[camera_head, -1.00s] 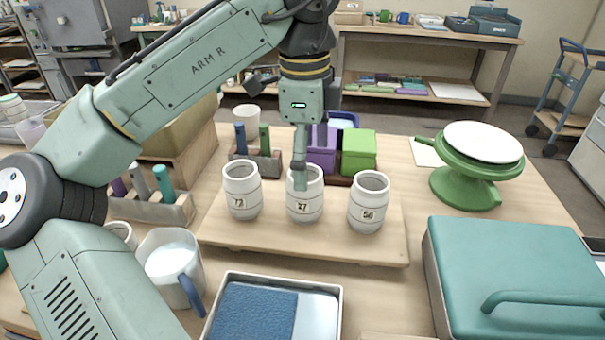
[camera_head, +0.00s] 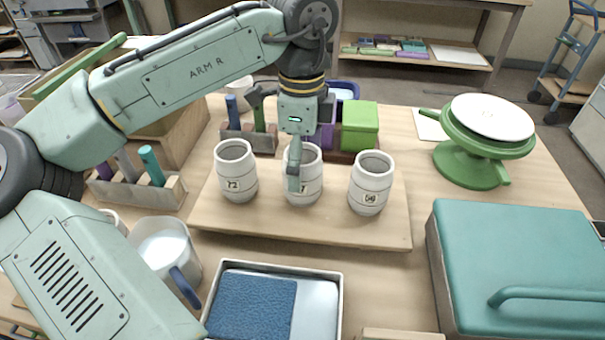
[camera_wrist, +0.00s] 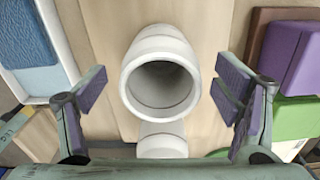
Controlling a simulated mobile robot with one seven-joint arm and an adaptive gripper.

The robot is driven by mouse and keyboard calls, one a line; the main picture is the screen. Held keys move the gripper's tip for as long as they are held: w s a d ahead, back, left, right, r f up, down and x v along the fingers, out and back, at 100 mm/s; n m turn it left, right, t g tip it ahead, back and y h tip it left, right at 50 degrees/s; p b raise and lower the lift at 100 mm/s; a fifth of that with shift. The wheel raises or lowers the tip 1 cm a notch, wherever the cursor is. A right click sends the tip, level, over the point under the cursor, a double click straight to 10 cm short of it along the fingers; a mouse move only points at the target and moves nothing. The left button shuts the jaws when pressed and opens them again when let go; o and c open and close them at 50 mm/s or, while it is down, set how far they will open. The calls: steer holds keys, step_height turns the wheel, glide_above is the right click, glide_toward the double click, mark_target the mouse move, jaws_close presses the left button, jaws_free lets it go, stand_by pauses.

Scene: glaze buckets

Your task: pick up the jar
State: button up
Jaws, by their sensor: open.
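Three white ribbed jars stand upright in a row on a wooden board (camera_head: 330,232): left jar 72 (camera_head: 236,172), middle jar (camera_head: 312,184) and right jar 56 (camera_head: 371,184). My gripper (camera_head: 294,178) points down at the middle jar. One finger crosses the front of this jar and partly covers its label; the far finger is hidden. In the wrist view a jar's round mouth (camera_wrist: 160,88) faces the camera between the spread fingers, with gaps on both sides. My gripper (camera_wrist: 160,104) is open and empty. Another white jar (camera_wrist: 162,143) shows below it, partly hidden.
Behind the jars stand a green box (camera_head: 359,126) and a rack of tools (camera_head: 250,138). A green turntable (camera_head: 470,160) and a teal case (camera_head: 520,260) are at the right. A tray with a blue pad (camera_head: 252,305) and a white pitcher (camera_head: 165,250) are in front.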

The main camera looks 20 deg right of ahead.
steer(key=shift+f, duration=1.3)
steer(key=shift+c, duration=0.5)
steer(key=c, duration=1.3)
steer(key=shift+c, duration=0.6)
steer(key=shift+r, duration=0.2)
